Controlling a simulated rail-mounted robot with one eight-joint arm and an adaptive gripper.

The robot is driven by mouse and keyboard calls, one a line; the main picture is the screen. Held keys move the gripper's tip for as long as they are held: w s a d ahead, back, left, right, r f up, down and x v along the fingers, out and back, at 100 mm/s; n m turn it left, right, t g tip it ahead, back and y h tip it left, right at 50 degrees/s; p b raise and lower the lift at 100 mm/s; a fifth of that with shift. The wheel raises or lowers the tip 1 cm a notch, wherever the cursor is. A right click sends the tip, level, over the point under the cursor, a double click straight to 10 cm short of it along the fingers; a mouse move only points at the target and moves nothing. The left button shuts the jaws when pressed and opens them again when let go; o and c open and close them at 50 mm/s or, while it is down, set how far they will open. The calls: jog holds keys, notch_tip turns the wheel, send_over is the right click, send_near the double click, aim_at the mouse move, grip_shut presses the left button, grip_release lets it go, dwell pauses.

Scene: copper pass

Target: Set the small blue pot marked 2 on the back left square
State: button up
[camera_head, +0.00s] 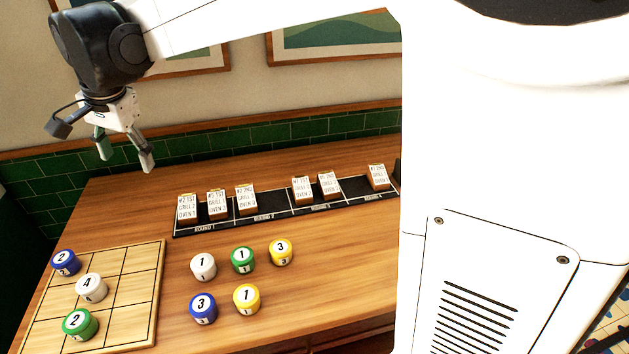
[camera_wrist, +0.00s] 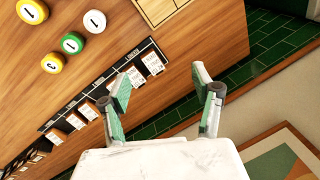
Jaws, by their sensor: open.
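The blue pot marked 2 (camera_head: 66,263) stands upright on the back left square of the wooden grid board (camera_head: 139,259) in the head view. My gripper (camera_head: 124,163) is raised above the back left of the table, behind the board and well apart from the pot. It is open. In the wrist view nothing is between the fingers of my gripper (camera_wrist: 160,95). An edge of the board (camera_wrist: 160,8) shows at the top of that view, and the blue pot is out of it.
A white pot marked 4 (camera_head: 91,288) and a green pot marked 2 (camera_head: 80,324) also stand on the board. Several white, green, yellow and blue pots (camera_head: 203,308) stand right of it. A black rack (camera_head: 273,204) with order cards lies behind them. Green tiles (camera_head: 316,133) line the wall.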

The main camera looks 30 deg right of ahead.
jog(key=s+d+n+t, duration=0.2)
jog(key=s+d+n, duration=0.2)
jog(key=s+d, duration=0.95)
jog(key=s+d+f+n+t, duration=0.1)
jog(key=s+d+f+n, duration=0.1)
jog(key=s, duration=0.4)
jog(key=s+d+f+n+t+h, duration=0.1)
jog(key=s+d+f+n, duration=0.1)
jog(key=s+d+f, duration=0.2)
jog(key=s+f, duration=0.1)
jog(key=s, duration=0.2)
jog(key=shift+d+f+n, duration=0.15)
jog(key=shift+d+n, duration=0.15)
jog(key=shift+d, duration=0.05)
notch_tip(320, 180, down, 2)
jog(key=shift+f+b, duration=0.2)
jog(key=shift+b, duration=1.05)
jog(key=shift+o, duration=0.4)
